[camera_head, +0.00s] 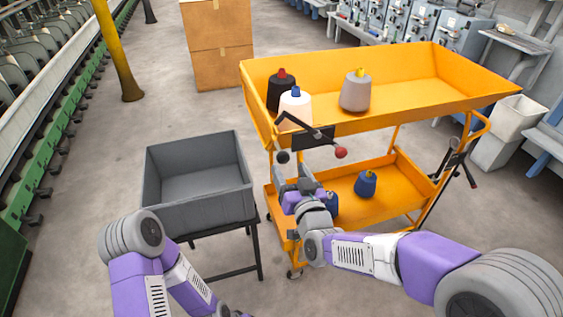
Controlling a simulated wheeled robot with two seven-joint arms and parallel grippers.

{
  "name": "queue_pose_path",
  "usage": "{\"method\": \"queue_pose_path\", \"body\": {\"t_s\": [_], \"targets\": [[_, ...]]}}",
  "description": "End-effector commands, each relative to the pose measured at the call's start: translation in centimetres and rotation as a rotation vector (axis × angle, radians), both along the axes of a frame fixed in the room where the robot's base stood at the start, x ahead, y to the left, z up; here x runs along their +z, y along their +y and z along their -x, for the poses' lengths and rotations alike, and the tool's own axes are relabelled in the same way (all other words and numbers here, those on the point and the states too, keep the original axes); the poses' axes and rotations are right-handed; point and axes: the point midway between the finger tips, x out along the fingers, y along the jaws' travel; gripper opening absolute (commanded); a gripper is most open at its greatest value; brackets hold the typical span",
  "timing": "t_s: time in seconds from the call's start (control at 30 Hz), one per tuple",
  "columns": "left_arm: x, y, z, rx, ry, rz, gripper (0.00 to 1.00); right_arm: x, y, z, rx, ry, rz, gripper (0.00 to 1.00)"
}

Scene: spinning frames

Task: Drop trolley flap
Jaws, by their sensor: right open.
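The orange trolley (455,104) stands right of centre, with an upper tray and a lower shelf. The front side of its upper tray faces me; I cannot tell for sure which panel is the flap. A dark latch bar (312,132) with a red knob (341,153) and a dark knob (283,157) sits at the tray's front left corner. My right gripper (293,182) is open just below this bar, near the dark knob; I cannot tell whether it touches. My left arm shows at lower left, its gripper out of view.
The upper tray holds a black cone (280,92), a white cone (295,108) and a grey cone (355,92). Blue cones (366,184) lie on the lower shelf. An empty grey bin (200,178) stands on a dark stand left of the trolley. Cardboard boxes (218,45) stand behind.

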Motion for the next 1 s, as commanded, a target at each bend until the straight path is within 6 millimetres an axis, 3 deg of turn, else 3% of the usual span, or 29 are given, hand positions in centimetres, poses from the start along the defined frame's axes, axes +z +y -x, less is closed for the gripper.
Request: {"method": "queue_pose_path", "body": {"t_s": [0.5,0.9,1.0], "targets": [[-0.5,0.0,0.0,0.0,0.0,0.0,0.43,0.2,2.1,-6.2,0.001,-0.005,-0.002,0.64],[-0.5,0.0,0.0,0.0,0.0,0.0,0.43,0.2,2.3,-6.9,0.001,-0.005,-0.003,0.64],[-0.5,0.0,0.0,0.0,0.0,0.0,0.43,0.2,2.3,-6.9,0.001,-0.005,-0.003,0.49]]}}
